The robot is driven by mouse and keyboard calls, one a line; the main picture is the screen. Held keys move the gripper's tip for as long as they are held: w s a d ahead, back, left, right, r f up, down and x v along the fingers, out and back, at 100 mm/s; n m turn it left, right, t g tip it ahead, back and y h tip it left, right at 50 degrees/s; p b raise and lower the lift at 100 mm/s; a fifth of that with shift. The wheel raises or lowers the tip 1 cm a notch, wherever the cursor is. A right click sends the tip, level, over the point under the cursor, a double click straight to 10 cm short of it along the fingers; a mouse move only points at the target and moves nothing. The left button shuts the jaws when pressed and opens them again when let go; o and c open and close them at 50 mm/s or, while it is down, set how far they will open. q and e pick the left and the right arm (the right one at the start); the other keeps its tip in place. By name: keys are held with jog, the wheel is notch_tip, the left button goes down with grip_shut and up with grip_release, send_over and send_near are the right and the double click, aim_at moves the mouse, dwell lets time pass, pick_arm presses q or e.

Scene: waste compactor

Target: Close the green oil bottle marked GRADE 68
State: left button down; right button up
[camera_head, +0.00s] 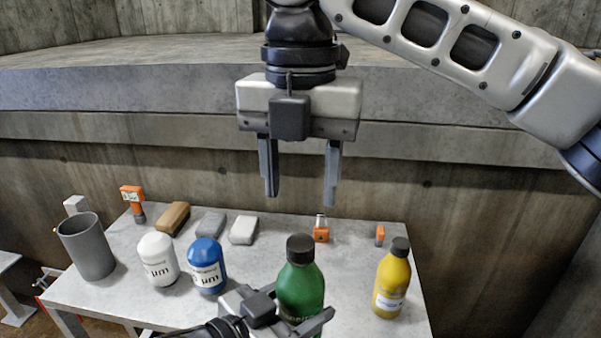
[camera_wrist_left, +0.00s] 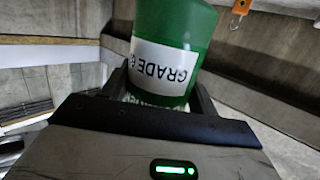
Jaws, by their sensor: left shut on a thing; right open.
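The green oil bottle (camera_head: 301,285) stands upright at the front of the table in the head view, with a black cap (camera_head: 300,248) on its neck. I cannot tell how tight the cap is. My left gripper (camera_head: 298,318) is shut on the bottle's lower body, its fingers on either side. In the left wrist view the green bottle (camera_wrist_left: 205,50) shows its white label reading GRADE, with the number partly hidden. My right gripper (camera_head: 301,195) hangs open and empty above and behind the bottle, fingers pointing down.
A yellow bottle (camera_head: 392,283) with a black cap stands to the right. A blue container (camera_head: 207,265), a white container (camera_head: 158,259) and a grey cup (camera_head: 86,247) stand to the left. Small blocks and orange items (camera_head: 321,234) lie along the table's back. A concrete ledge (camera_head: 120,125) rises behind.

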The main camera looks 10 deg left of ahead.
aim_at(301, 242)
jog(key=shift+n, duration=0.7)
jog(key=shift+f, duration=3.95)
